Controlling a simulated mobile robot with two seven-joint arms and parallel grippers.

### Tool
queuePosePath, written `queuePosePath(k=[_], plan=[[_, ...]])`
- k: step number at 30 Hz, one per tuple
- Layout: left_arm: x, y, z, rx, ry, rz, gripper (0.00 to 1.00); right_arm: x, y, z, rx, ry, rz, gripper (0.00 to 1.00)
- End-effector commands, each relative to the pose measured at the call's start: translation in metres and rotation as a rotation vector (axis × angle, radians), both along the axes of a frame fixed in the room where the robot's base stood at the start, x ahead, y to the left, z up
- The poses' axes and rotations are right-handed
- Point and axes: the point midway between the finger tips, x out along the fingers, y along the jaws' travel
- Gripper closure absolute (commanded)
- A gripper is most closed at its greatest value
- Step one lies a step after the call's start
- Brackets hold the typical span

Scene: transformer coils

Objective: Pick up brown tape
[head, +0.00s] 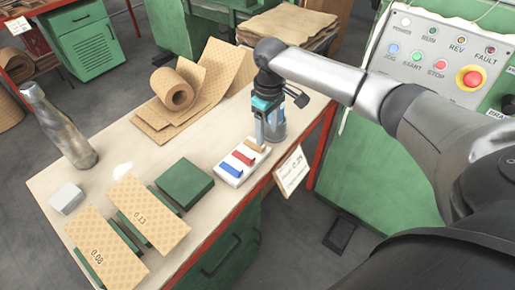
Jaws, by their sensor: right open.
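A white holder (233,176) near the table's right edge carries a blue piece (233,168), a red piece (243,157) and a brown tape piece (254,146) at its far end. My right gripper (262,142) points down at the brown tape's end of the holder, its jaws open. Its fingertips are very close to the tape and hide part of it. I cannot tell whether they touch it. My left gripper is not in view.
The wooden table (125,147) also holds a roll of patterned board (178,92), a green block (185,183), patterned boards (150,215), a grey bottle-like object (62,128) and a small white block (67,198). A green control panel stands at right, with a red button (470,78).

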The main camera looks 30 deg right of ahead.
Motion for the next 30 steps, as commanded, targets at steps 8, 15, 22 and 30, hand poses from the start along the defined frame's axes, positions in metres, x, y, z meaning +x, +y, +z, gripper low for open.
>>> queuePosePath(k=[8, 15, 22, 30], plan=[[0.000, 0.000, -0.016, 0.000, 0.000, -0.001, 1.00, -0.001, 0.006, -0.040, -0.002, 0.003, 0.000, 0.38], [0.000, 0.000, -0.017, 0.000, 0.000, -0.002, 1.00, 0.000, 0.007, -0.049, -0.001, 0.001, 0.001, 0.38], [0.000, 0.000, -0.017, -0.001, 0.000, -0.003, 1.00, 0.000, 0.006, -0.049, -0.001, 0.001, 0.001, 0.54], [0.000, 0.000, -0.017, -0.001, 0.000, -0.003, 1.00, -0.001, 0.006, -0.049, -0.001, 0.001, 0.000, 0.85]])
